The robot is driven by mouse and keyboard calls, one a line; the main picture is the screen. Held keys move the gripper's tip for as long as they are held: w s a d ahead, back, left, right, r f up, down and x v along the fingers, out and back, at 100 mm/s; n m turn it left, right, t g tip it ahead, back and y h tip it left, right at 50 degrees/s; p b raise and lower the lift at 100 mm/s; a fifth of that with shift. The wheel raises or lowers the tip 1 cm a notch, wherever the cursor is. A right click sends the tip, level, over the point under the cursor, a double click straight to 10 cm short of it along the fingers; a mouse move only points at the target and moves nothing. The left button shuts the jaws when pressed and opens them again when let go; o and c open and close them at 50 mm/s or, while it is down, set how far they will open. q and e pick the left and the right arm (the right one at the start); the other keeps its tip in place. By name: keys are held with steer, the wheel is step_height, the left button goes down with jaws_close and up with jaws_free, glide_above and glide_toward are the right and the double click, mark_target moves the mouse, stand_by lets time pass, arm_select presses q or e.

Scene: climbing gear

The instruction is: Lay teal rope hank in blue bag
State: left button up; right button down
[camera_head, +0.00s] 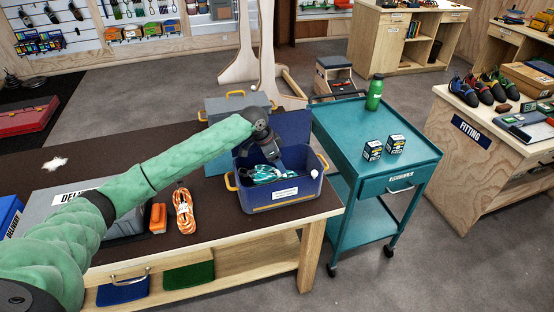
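The blue bag (290,207), an open box-like bin with yellow handles and a white label, stands at the right end of the dark-topped table. The teal rope hank (264,174), teal with pale strands, is inside the bag, near its left side. My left gripper (275,164) points down into the bag, right at the hank. Its fingertips are dark and small against the bag, so I cannot tell whether they grip the hank or only touch it. Whether the hank rests on the bag's floor is hidden by the front wall. My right gripper is not in view.
An orange rope hank (184,212) and an orange block (158,219) lie left of the bag, beside a grey case (120,222). A grey-blue lidded container (222,106) stands behind the bag. A teal cart (350,133) with two small boxes and a green bottle (375,93) stands to the right.

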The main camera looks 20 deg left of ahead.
arm_select(q)
steer(key=shift+r, duration=0.15)
steer(key=shift+a+r, duration=0.1)
steer(key=shift+r, duration=0.2)
steer(key=b+v, duration=0.3)
steer(key=v, duration=0.8)
steer(key=shift+r+b, duration=0.3)
steer(key=shift+r, duration=0.05)
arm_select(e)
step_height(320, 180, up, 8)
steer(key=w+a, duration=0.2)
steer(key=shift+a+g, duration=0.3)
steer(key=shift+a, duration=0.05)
arm_select(q)
steer(key=shift+s, duration=0.15)
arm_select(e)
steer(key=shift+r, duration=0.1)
